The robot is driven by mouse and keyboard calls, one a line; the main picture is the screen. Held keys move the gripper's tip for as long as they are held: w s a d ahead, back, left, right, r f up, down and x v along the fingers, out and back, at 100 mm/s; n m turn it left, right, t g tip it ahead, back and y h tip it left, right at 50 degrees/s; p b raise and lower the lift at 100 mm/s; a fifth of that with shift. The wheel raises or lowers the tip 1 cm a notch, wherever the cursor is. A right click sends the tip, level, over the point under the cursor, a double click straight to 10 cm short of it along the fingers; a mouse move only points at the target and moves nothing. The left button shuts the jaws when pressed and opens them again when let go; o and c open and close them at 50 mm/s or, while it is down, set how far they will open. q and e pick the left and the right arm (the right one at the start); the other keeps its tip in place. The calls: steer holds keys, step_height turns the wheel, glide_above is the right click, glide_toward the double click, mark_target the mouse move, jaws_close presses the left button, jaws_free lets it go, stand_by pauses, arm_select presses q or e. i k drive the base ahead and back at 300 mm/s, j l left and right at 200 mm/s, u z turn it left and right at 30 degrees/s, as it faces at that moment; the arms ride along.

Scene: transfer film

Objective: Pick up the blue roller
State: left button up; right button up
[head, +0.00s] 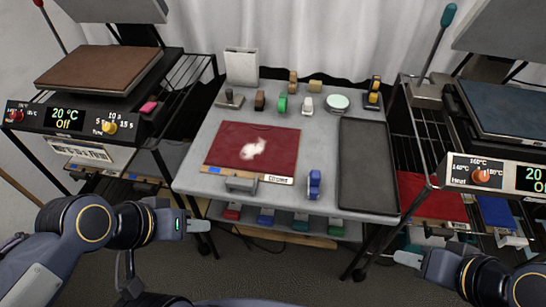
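The blue roller (315,184) stands on the grey table (325,147) near its front edge, between the red sheet and the dark tray. My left gripper (205,226) is in front of the table's left front corner, apart from the roller and lower left of it. My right gripper (400,257) is at the lower right, in front of the right rack and apart from the roller. Both grippers are small and seen from the side, so I cannot tell whether their fingers are open or shut. No object shows in either one.
A red sheet (253,149) with a white print and a dark tray (367,166) lie on the table. Heat presses stand left (98,72) and right (510,105). A grey block (240,184) sits at the front edge.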

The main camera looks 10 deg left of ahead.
mark_target(314, 179)
steer(key=i+j, duration=0.15)
steer(key=j, duration=0.15)
steer(key=i+j, duration=0.1)
steer(key=j, duration=0.25)
steer(key=i+j+z, duration=0.1)
steer(key=j, duration=0.2)
steer(key=i+j, duration=0.15)
steer(key=j, duration=0.15)
